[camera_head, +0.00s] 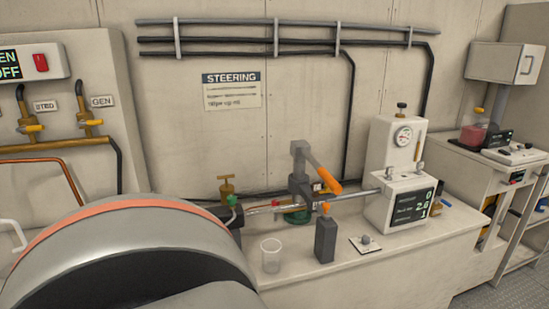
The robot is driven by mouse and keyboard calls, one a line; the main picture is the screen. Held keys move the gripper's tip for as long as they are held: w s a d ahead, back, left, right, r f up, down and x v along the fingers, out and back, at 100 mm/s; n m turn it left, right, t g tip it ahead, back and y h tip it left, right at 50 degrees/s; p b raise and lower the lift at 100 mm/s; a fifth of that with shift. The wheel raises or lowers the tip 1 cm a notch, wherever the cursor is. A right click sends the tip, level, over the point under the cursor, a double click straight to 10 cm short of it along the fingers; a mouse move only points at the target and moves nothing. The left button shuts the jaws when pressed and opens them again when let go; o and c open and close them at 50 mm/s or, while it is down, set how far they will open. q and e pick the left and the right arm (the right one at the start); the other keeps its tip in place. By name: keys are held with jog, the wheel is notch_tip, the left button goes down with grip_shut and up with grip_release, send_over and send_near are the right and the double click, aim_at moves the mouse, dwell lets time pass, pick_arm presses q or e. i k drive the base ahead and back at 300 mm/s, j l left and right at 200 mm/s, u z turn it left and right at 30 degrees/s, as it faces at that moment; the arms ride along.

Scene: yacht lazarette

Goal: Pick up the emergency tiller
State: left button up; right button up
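A grey angled lever with an orange grip (325,180) stands on the bench near its back edge and looks like the emergency tiller, though no label confirms this. Its grey upright (299,187) rises beside a horizontal metal rod (340,198), and its orange grip slants down to the right. I cannot tell how its lower end is seated. Neither of my grippers is in view.
A clear cup (271,256), a dark grey block with an orange top (325,240) and a small plate with a knob (365,243) stand in front. A white gauge unit (397,160) is right. A large grey rounded shape (130,255) hides the bench's left.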

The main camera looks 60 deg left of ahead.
aim_at(300, 149)
jog(key=u, duration=1.75)
jog(key=i+l+u, duration=0.35)
jog(key=l, duration=0.25)
